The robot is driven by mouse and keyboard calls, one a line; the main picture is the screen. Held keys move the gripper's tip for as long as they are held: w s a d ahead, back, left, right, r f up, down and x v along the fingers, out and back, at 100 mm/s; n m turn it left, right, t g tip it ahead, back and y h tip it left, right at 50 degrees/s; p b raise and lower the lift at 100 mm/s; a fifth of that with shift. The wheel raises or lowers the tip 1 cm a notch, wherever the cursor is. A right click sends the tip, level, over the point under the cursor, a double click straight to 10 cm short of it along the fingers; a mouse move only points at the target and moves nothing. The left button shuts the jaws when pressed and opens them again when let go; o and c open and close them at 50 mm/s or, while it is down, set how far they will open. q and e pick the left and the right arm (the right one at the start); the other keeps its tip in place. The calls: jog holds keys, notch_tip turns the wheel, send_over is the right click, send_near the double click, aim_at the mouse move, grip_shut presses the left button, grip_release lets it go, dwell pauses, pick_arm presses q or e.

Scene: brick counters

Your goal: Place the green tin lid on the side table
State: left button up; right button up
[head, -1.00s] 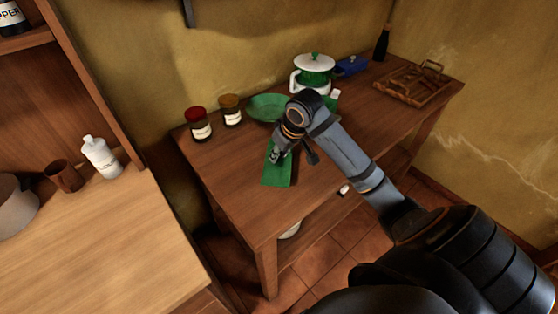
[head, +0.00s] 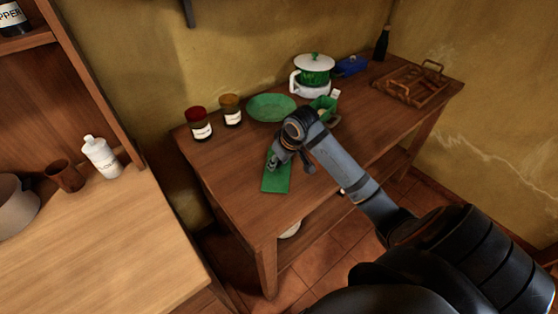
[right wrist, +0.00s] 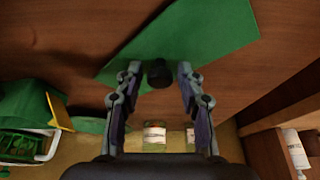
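The green tin lid (head: 276,181) is a flat green rectangle lying on the wooden side table (head: 240,205), near its front left part. In the right wrist view the lid (right wrist: 205,40) has a black knob (right wrist: 159,73). My right gripper (right wrist: 158,76) is low over the lid, its fingers apart on either side of the knob, with a small gap showing at each side. In the head view the right gripper (head: 274,164) hides part of the lid. My left gripper is not in view.
On the side table stand a red-lidded jar (head: 200,125), a brown-lidded jar (head: 231,110), a green plate (head: 270,107), an open green tin (head: 325,106), a green-and-white pot (head: 314,72), a blue box (head: 351,66) and a wooden rack (head: 410,85). The table's front left is clear.

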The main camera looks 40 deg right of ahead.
jog(key=shift+r, duration=0.1)
jog(key=p+v, duration=0.1)
jog(key=v, duration=1.1)
jog(key=shift+r, duration=0.15)
